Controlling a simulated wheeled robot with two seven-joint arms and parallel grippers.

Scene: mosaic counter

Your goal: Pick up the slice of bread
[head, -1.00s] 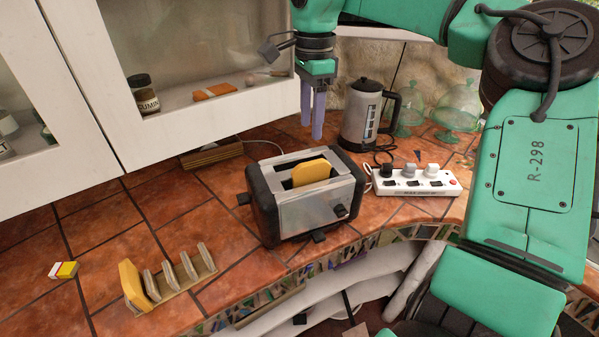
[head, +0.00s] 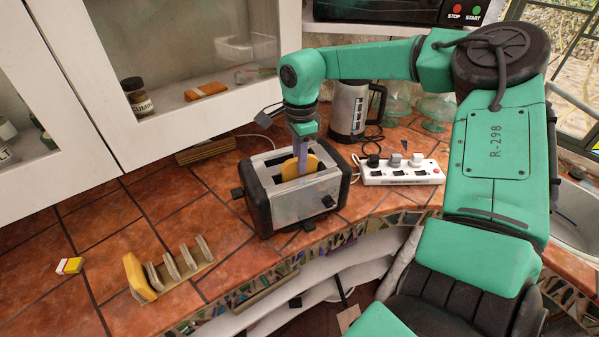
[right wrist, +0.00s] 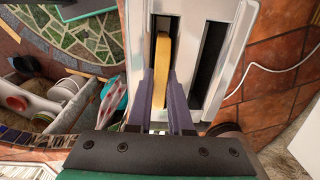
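A yellow slice of bread (head: 312,165) stands upright in a slot of the metal and black toaster (head: 307,203), its upper part sticking out. In the right wrist view the slice (right wrist: 162,70) shows edge-on in the left slot; the other slot looks empty. My right gripper (head: 301,165) points down over the toaster. Its two purple fingers (right wrist: 162,92) stand one on each side of the slice, open; whether they touch it is hard to tell. Another yellow slice (head: 138,275) leans in the small rack (head: 178,276) on the left. My left gripper is not in view.
A white power strip (head: 402,171) with plugs lies right of the toaster, a kettle (head: 347,108) behind it. Tiled counter (head: 105,230) is clear around the rack. White cabinets overhang the back left.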

